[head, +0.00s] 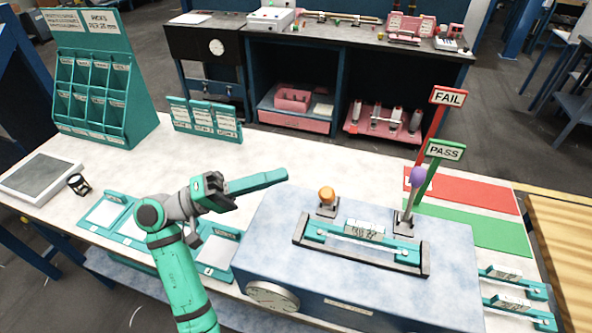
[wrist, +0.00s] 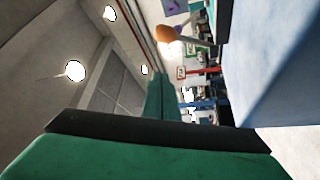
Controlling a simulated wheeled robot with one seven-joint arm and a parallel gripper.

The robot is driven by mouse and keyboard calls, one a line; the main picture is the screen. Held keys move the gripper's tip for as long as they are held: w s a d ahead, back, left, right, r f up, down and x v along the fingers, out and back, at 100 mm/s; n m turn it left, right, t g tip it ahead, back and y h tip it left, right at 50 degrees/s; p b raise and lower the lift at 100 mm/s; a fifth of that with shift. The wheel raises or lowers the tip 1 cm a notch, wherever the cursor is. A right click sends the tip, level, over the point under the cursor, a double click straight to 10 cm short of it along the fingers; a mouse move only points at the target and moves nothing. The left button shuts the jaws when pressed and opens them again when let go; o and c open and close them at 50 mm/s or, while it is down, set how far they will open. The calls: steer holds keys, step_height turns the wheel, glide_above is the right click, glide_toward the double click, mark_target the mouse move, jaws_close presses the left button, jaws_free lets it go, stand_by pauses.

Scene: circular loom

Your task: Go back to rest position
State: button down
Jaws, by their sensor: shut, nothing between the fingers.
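My gripper (head: 285,174) is shut and empty. In the head view it points right, above the left end of the blue-grey machine box (head: 262,229) and left of the orange knob (head: 327,195). It looks clear of the box, though the exact gap is hard to judge. In the wrist view the green fingers of my gripper (wrist: 162,92) are together. The side of the box (wrist: 275,65) fills the right of that view, and the orange knob (wrist: 168,33) shows near the top.
A teal holder with a labelled block (head: 364,229) sits on the box, beside a purple-knobbed lever (head: 418,178). FAIL (head: 448,97) and PASS (head: 445,151) signs stand behind it. A teal rack (head: 100,85) stands back left. The white table between is mostly clear.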

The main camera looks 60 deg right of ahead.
steer(key=shift+v, duration=0.75)
steer(key=shift+d, duration=0.1)
